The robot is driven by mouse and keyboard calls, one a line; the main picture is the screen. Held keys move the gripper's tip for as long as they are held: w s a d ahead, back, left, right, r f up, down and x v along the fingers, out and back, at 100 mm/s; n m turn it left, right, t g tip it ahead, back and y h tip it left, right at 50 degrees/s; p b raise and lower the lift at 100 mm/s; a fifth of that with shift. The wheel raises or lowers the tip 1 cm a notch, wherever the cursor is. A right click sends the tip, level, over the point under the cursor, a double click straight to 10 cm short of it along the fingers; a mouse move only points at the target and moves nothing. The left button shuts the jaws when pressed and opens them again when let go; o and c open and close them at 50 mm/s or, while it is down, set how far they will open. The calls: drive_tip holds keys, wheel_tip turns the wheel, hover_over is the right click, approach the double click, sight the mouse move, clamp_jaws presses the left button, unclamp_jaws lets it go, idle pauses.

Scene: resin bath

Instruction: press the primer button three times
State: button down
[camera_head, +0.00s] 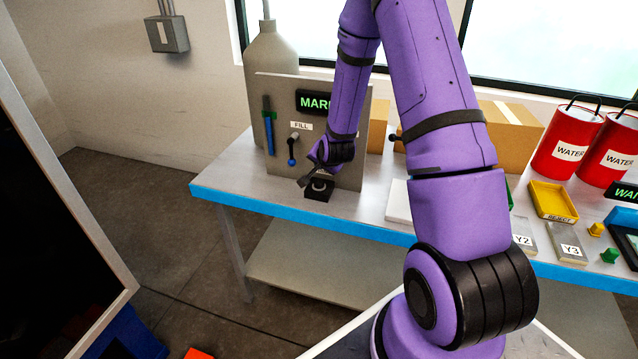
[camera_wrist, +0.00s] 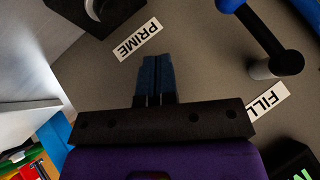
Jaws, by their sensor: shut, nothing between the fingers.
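The primer button is a grey round cap on a black box (camera_head: 319,190) at the foot of the upright grey panel (camera_head: 285,90), on the bench. In the wrist view the black box (camera_wrist: 95,14) with the grey cap is at the top left, cut by the frame edge. The PRIME label (camera_wrist: 138,40) lies between it and my fingertips. My gripper (camera_wrist: 155,58) is shut and empty, its blue fingertips side by side and apart from the button in that view. In the head view my gripper (camera_head: 306,180) is just above and left of the button, partly hidden by my wrist.
A blue-handled FILL lever (camera_head: 292,150) is on the panel, beside a blue and green gauge (camera_head: 268,125). A green-lettered display (camera_head: 315,102) is partly behind my arm. Red WATER drums (camera_head: 567,142), a yellow REJECT tray (camera_head: 553,200) and Y-marked plates stand at right.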

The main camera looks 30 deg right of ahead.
sight(321, 182)
drive_tip(key=shift+f, duration=1.85)
drive_tip(key=shift+f, duration=0.15)
idle(0.6)
drive_tip(key=shift+f, duration=0.25)
drive_tip(key=shift+f, duration=0.55)
idle(0.8)
drive_tip(key=shift+r, duration=0.15)
idle(0.3)
drive_tip(key=shift+r, duration=0.8)
drive_tip(key=shift+r, duration=2.55)
